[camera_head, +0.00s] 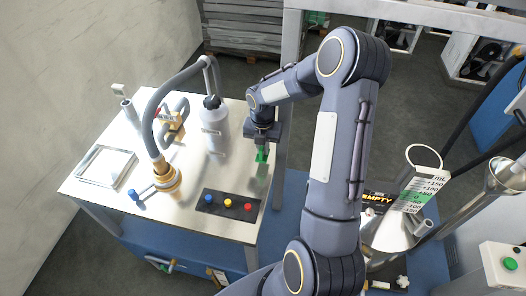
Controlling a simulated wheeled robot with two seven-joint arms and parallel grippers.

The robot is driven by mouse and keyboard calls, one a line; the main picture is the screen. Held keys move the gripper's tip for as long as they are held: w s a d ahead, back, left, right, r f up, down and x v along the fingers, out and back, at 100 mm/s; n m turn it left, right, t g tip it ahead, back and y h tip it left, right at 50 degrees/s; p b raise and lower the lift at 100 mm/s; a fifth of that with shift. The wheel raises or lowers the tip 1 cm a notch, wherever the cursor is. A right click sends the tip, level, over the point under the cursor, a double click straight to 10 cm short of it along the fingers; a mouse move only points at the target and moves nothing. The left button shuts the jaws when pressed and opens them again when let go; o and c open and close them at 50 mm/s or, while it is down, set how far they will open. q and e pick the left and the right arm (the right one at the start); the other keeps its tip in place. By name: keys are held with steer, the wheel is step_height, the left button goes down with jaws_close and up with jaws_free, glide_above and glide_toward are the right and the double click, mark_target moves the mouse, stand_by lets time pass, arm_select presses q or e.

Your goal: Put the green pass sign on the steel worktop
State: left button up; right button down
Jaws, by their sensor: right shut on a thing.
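The green pass sign (262,156) is a small green piece at the lower end of my right gripper (262,149). The gripper points down and is shut on the sign; its jaws hide part of it. The sign is over the right part of the steel worktop (225,178), near its right edge. A faint green reflection shows on the steel below it. I cannot tell whether the sign touches the surface. My left gripper is not in view.
A button panel (228,205) with blue, yellow and red buttons lies in front of the sign. A grey bottle (213,125) stands to its left. A brass fitting with a hose (165,178) and a shallow tray (105,166) are further left.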

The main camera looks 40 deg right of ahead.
steer(key=f+b, duration=0.1)
steer(key=f, duration=0.1)
steer(key=f+b, duration=0.1)
steer(key=b, duration=0.1)
steer(key=shift+w+d+f, duration=0.15)
steer(key=shift+d+f, duration=0.05)
steer(key=shift+f, duration=0.2)
steer(key=shift+r, duration=0.15)
steer(key=c, duration=1.9)
jaws_free()
steer(key=shift+f, duration=0.25)
steer(key=shift+c, duration=0.2)
steer(key=o, duration=0.4)
steer(key=shift+o, duration=0.2)
steer(key=shift+r, duration=0.1)
